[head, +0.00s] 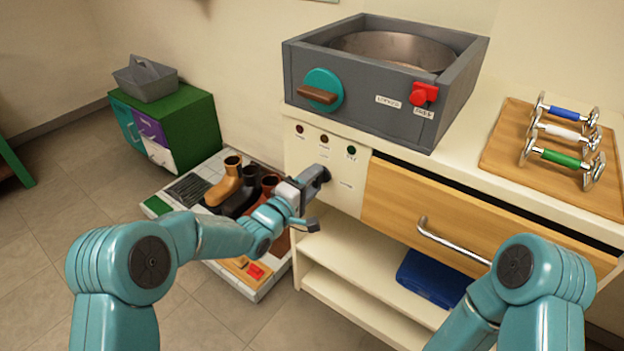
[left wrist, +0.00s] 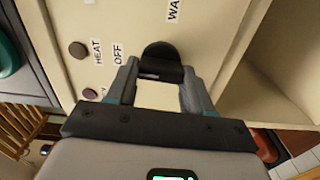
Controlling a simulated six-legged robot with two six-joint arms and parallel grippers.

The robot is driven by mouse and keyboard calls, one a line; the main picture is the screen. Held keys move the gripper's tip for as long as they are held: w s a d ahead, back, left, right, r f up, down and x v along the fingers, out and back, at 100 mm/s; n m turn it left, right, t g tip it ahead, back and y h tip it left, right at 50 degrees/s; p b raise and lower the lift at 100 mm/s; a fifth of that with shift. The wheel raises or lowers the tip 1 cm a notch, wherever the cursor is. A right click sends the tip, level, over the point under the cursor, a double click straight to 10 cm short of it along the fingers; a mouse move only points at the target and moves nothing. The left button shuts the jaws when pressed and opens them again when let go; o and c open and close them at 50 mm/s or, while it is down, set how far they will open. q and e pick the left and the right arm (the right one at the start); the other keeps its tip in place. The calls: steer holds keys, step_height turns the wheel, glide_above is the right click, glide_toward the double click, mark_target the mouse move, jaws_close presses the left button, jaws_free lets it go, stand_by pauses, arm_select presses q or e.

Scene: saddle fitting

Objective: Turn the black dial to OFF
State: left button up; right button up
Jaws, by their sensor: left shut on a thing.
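The black dial (left wrist: 162,60) sits on the cream front panel (head: 345,195) of the cabinet. My left gripper (left wrist: 159,72) has one finger on each side of the dial and is shut on it. In the head view the left gripper (head: 318,180) reaches the panel and partly hides the dial. In the left wrist view an OFF label (left wrist: 118,54) is left of the dial and a label starting "WA" (left wrist: 173,10) is above it, cut by the frame edge. I cannot tell where the dial points. My right gripper is out of view; only its arm shows.
Several small round lamps (head: 324,139) line the panel above the dial. A grey box with a teal knob (head: 323,90) and red switch (head: 424,93) stands on top. A wooden drawer (head: 450,215) is to the right. Boots (head: 228,180) stand on a floor tray to the left.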

arm_select(q)
steer(key=shift+n, duration=0.4)
steer(key=o, duration=1)
steer(key=shift+o, duration=0.2)
steer(key=p+v, duration=0.2)
steer(key=v, duration=1.4)
steer(key=shift+s, duration=0.2)
steer(key=shift+a, duration=0.15)
